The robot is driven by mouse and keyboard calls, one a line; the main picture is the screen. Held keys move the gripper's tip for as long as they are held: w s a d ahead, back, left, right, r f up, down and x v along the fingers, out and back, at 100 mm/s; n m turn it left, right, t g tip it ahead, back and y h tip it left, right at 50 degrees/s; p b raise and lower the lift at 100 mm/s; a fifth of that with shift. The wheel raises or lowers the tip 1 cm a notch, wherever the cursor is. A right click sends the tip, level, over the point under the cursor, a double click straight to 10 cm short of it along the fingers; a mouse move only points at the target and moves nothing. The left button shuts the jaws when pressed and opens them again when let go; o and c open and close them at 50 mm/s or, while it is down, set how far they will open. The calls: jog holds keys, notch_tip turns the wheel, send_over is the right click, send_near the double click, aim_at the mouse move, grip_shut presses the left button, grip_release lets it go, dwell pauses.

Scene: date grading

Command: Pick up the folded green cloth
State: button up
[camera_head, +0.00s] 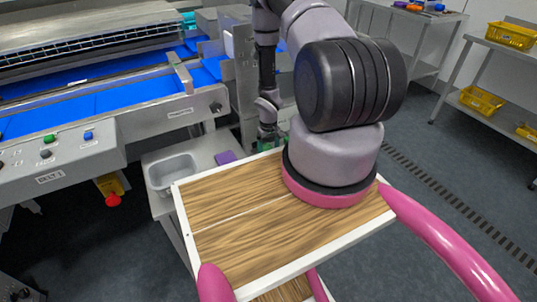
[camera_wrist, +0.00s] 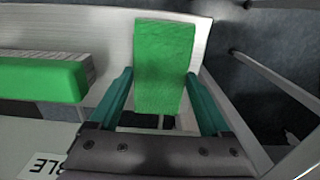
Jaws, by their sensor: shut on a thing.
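The folded green cloth (camera_wrist: 165,62) is a bright green, roughly rectangular piece between the two teal fingers of my gripper (camera_wrist: 160,105) in the wrist view. My gripper is shut on it. In the head view, my gripper (camera_head: 268,134) is small and partly hidden, behind the wooden tray top and beside the conveyor. Only a bit of green shows near it there, and I cannot tell cloth from fingers.
A green slab (camera_wrist: 38,78) lies at the left in the wrist view. A side table (camera_head: 158,206) bears a grey tub (camera_head: 172,190) and a purple block (camera_head: 225,157). The blue-belted conveyor (camera_head: 110,98) stands left. Shelves with yellow crates (camera_head: 482,100) stand right.

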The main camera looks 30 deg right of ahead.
jog(key=shift+r, duration=0.15)
notch_tip(320, 180, up, 28)
dwell(0.3)
